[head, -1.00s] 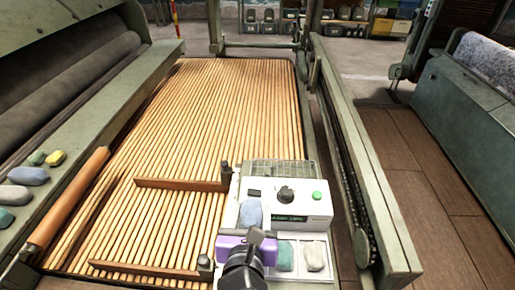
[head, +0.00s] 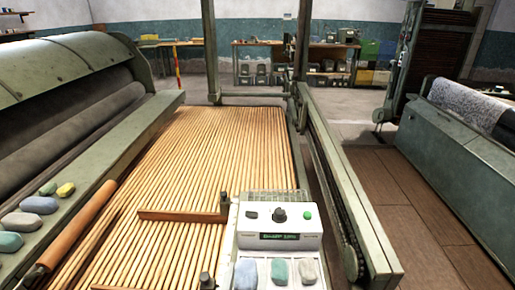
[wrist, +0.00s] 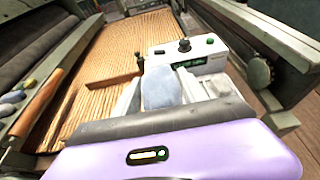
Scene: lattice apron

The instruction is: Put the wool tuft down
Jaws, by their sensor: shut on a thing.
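My gripper (wrist: 161,88) is shut on a blue-grey wool tuft (wrist: 161,92), between its two pale fingers in the wrist view. Behind the tuft is a white control box (wrist: 212,57) with a dark knob, which also shows in the head view (head: 282,222). In the head view my gripper is not seen. There a blue-grey tuft (head: 245,273) shows at the bottom edge, left of a green tuft (head: 279,270) and a grey tuft (head: 307,270) on the box's pale front part. It looks like the held one; whether it touches the surface I cannot tell.
A slatted wooden lattice (head: 200,150) fills the middle, with a wooden bar (head: 180,215) left of the box. More tufts (head: 38,205) lie on the left machine's ledge by a wooden roller (head: 80,225). A green rail (head: 345,190) runs along the right.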

